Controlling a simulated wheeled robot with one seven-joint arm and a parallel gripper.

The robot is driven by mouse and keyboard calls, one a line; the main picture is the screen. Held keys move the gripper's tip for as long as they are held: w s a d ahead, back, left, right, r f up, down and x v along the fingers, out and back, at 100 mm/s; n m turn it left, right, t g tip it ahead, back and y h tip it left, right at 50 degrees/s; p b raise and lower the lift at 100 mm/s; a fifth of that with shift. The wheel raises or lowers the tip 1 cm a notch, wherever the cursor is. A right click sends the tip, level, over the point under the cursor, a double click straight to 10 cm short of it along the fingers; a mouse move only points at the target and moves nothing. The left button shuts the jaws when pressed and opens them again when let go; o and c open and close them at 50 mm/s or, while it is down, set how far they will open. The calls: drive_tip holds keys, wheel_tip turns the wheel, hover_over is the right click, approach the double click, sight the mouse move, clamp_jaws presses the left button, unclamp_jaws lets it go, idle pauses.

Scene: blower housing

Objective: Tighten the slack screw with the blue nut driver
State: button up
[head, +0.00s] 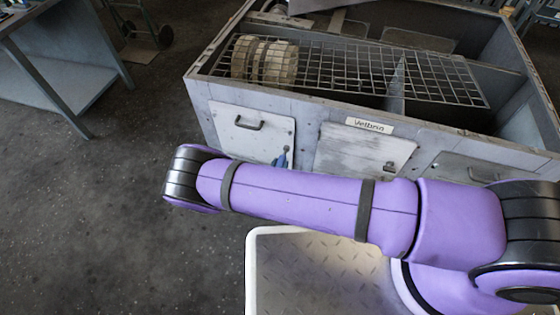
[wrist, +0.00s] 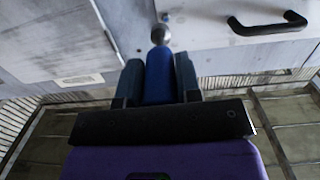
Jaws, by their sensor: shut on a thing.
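My gripper (wrist: 158,78) is shut on the blue nut driver (wrist: 160,72) in the wrist view. In the head view a bit of blue (head: 283,159) shows at the lower right corner of the left panel (head: 250,133), just above my purple arm, which hides most of the gripper.
A middle panel (head: 362,152) is beside the left one. A grey table (head: 60,60) stands at left; the floor between is clear.

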sight(284, 154)
drive_tip(key=shift+s+a+r+t, duration=0.25)
drive_tip(key=shift+s+a+t, duration=0.2)
drive_tip(key=shift+s+t, duration=0.05)
drive_tip(key=shift+x, duration=2.95)
drive_tip(key=shift+w+d+f, duration=0.15)
drive_tip(key=shift+w+f, duration=0.05)
drive_tip(key=n, duration=1.2)
drive_tip(key=shift+d+r, duration=0.1)
drive_tip(key=n, duration=0.6)
drive_tip(key=shift+r+n, duration=0.1)
drive_tip(key=shift+n, duration=0.2)
